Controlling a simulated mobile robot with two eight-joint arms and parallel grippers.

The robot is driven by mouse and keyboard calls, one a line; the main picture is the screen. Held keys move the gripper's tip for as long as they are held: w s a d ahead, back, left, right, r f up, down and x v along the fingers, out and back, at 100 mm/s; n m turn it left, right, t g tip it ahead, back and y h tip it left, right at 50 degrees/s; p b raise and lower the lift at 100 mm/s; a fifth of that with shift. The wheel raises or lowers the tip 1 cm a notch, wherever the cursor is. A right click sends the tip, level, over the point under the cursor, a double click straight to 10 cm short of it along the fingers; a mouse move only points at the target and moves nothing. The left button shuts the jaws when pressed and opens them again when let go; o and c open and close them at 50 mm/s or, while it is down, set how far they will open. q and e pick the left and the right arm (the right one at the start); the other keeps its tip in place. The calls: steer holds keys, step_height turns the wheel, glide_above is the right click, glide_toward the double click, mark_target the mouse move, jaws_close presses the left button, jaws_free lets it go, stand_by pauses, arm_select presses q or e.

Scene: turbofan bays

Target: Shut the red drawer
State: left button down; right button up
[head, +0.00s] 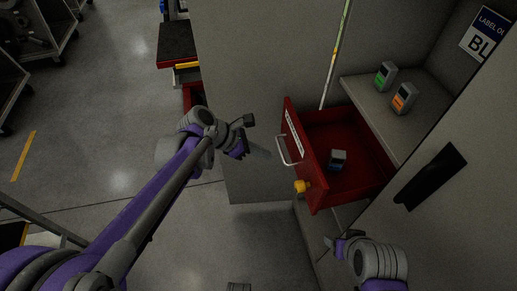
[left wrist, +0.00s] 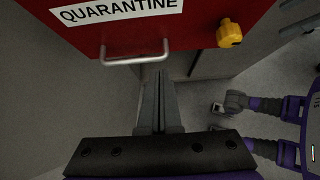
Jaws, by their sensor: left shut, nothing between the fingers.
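The red drawer (head: 312,170) stands pulled out of the grey cabinet in the head view. Its front carries a white label, a metal bar handle (head: 286,152) and a yellow knob (head: 302,186). A small dark grey device (head: 337,160) lies inside. In the left wrist view the drawer front (left wrist: 195,30) reads QUARANTINE, with the handle (left wrist: 135,59) below the label. My left gripper (head: 267,154) is shut and empty, in front of the handle; contact cannot be told. Its fingers (left wrist: 158,75) point at the handle's right part. My right gripper (head: 328,242) is below the drawer; its jaws are unclear.
A grey shelf (head: 378,112) beside the drawer holds a green-marked device (head: 385,76) and an orange-marked device (head: 404,98). A cabinet door with a black handle (head: 431,176) stands at right. Open floor (head: 110,110) lies to the left.

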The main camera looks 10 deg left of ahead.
arm_select(q)
steer(key=d+f, duration=0.1)
steer(key=d, duration=0.1)
steer(key=w+d+f, duration=0.1)
steer(key=d, duration=0.1)
steer(key=w+d+f, duration=0.1)
steer(key=d, duration=0.1)
steer(key=shift+w+f, duration=0.1)
steer(key=shift+f, duration=0.15)
steer(key=shift+w+d, duration=0.2)
steer(key=shift+d, duration=0.3)
steer(key=w+d, duration=0.2)
steer(key=d, duration=0.5)
steer(key=w+d, duration=0.3)
steer(key=d, duration=0.3)
steer(key=w+d, duration=0.2)
steer(key=d, duration=0.5)
steer(key=shift+w+d, duration=0.2)
steer(key=shift+d, duration=0.1)
steer(key=shift+w+d, duration=0.2)
steer(key=shift+d, duration=0.3)
steer(key=shift+r, duration=0.1)
steer(key=shift+d, duration=0.1)
